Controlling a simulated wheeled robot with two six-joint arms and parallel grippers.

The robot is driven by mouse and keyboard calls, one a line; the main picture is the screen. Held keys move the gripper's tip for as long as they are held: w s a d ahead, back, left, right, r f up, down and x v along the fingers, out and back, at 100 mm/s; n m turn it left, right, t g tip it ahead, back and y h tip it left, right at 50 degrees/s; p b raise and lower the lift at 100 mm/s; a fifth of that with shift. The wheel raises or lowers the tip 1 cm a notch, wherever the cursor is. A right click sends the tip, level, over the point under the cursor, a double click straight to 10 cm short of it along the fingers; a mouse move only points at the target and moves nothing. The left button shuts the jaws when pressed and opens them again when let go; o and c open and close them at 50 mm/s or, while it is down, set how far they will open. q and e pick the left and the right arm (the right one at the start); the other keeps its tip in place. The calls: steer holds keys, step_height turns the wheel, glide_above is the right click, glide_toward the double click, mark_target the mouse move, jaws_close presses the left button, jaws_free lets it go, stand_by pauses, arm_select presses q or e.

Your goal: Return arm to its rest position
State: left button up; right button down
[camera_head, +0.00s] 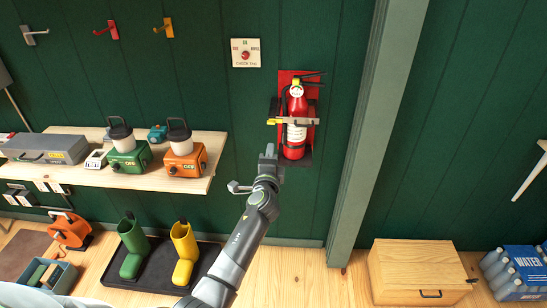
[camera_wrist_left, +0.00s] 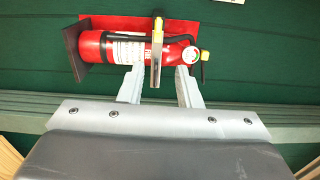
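My left gripper (camera_head: 268,160) is raised in front of the green wall, just below and left of a red fire extinguisher (camera_head: 296,106). In the left wrist view its two fingers (camera_wrist_left: 160,86) stand apart with nothing held between them. The extinguisher (camera_wrist_left: 118,47) lies beyond the fingertips in that view and appears sideways; I cannot tell the exact gap. The extinguisher hangs upright on a red backing plate with a bracket strap across it. My right gripper is not in view.
A wooden shelf (camera_head: 210,158) with a green lantern (camera_head: 128,155) and an orange lantern (camera_head: 184,160) is left of my arm. Boots stand on a black tray (camera_head: 153,273) below. A post (camera_head: 364,130) rises right of the extinguisher. A wooden box (camera_head: 415,265) sits lower right.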

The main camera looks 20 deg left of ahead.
arm_select(q)
steer(key=s+a+f+n+g+h, duration=0.1)
steer(key=s+a+f+n+g, duration=0.15)
steer(key=s+f, duration=0.7)
steer(key=s+a+f+n+g, duration=0.1)
steer(key=s+f+n+g, duration=0.3)
steer(key=f, duration=1.1)
steer(key=s+a+f+g+h, duration=0.1)
steer(key=s+f+g, duration=0.1)
steer(key=s+f, duration=0.9)
steer(key=s+f+n+g, duration=0.2)
steer(key=s+f, duration=0.3)
steer(key=s, duration=0.7)
steer(key=s+a+f+n+g+h, duration=0.1)
steer(key=s+f+n+g, duration=0.2)
steer(key=s, duration=1)
steer(key=s+a+f+n+g, duration=0.1)
steer(key=s+f+n, duration=0.3)
steer(key=s+f, duration=0.5)
steer(key=s+g, duration=0.1)
steer(key=s, duration=0.2)
steer(key=shift+s+a+f+g+h, duration=0.2)
steer(key=shift+s+g+h, duration=0.1)
steer(key=shift+s+g, duration=0.1)
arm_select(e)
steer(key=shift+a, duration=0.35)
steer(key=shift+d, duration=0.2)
